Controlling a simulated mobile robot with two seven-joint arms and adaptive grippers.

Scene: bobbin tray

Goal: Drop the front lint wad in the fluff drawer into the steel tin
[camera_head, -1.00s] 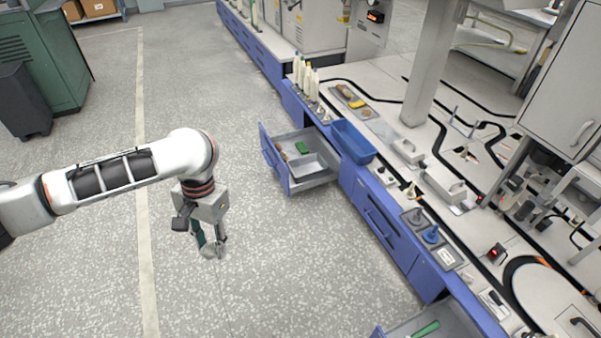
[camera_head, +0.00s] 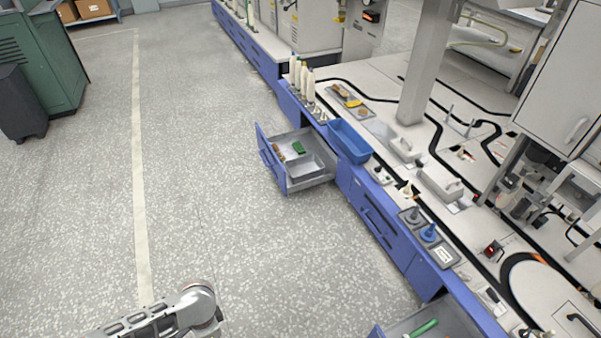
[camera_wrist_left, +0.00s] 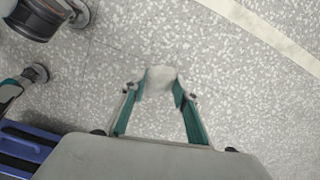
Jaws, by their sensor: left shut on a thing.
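My left gripper (camera_wrist_left: 158,92) shows in the left wrist view, its teal fingers shut on a small pale grey wad (camera_wrist_left: 160,80) held over the floor. In the head view only part of my left arm shows at the bottom edge; the gripper and wad are out of that picture. One open drawer (camera_head: 284,178) at the middle holds a green thing, small brownish things and a grey compartment. Another open drawer (camera_head: 398,327) at the bottom right holds a green object. I cannot tell which is the fluff drawer. I cannot make out the steel tin. My right gripper is not seen.
A long bench with blue drawer fronts (camera_head: 383,226) runs diagonally. On it are a blue bin (camera_head: 349,141), white bottles (camera_head: 303,80), and a grey tray with a blue piece (camera_head: 429,233). The speckled floor (camera_head: 210,200) left of the bench is clear.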

